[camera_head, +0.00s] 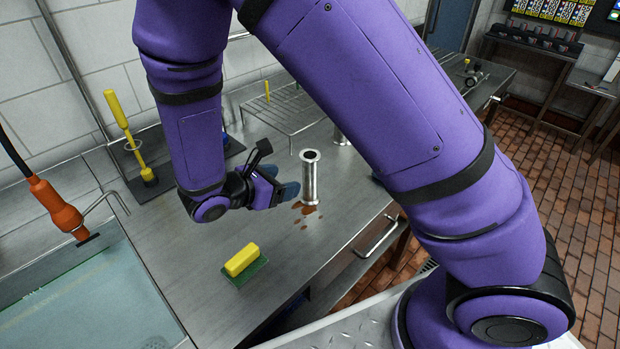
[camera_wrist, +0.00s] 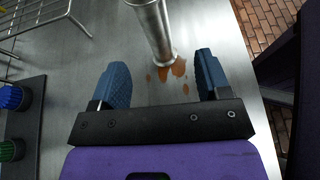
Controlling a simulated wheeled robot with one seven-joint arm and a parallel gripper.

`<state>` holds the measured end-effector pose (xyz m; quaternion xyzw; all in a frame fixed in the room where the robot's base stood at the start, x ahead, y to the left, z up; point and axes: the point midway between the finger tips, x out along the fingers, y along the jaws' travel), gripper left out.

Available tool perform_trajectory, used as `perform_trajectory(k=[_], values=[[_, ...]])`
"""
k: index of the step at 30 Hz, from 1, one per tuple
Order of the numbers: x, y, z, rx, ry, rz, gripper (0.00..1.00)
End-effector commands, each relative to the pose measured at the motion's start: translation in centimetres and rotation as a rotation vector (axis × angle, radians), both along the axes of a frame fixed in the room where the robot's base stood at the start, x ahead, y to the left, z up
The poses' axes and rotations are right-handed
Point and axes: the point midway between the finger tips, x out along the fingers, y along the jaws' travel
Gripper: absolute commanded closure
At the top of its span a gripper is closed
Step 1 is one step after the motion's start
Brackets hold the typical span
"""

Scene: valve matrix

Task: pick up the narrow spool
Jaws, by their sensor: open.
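A narrow metal spool (camera_head: 310,178) with a flanged top stands upright on the steel counter (camera_head: 200,262). In the wrist view the spool (camera_wrist: 154,28) rises ahead of my gripper, a little beyond the fingertips and roughly between their lines. My gripper (camera_head: 278,190) is low over the counter, just left of the spool in the head view. Its two blue fingers are apart and empty in the wrist view (camera_wrist: 162,72). Brown liquid spots (camera_wrist: 172,70) lie at the spool's base. In the head view, part of another metal piece (camera_head: 341,136) shows behind my arm; most of it is hidden.
A yellow and green sponge (camera_head: 243,262) lies at the counter's front. A wire rack (camera_head: 285,108) stands behind the spool. A sink (camera_head: 95,300) is at left, and a yellow-handled brush (camera_head: 125,135) stands on a dark tray (camera_head: 170,165). The counter between sponge and gripper is clear.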

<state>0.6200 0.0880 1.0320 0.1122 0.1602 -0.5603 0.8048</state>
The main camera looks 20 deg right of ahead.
Motion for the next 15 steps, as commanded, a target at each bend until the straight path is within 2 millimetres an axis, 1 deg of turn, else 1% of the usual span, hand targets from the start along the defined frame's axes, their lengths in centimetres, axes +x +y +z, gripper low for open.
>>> perform_trajectory(k=[9, 15], values=[[1.4, -3.7, -1.7, -0.004, 0.001, 0.0, 0.3], [1.8, -4.8, -2.2, -0.003, 0.001, 0.001, 0.3]])
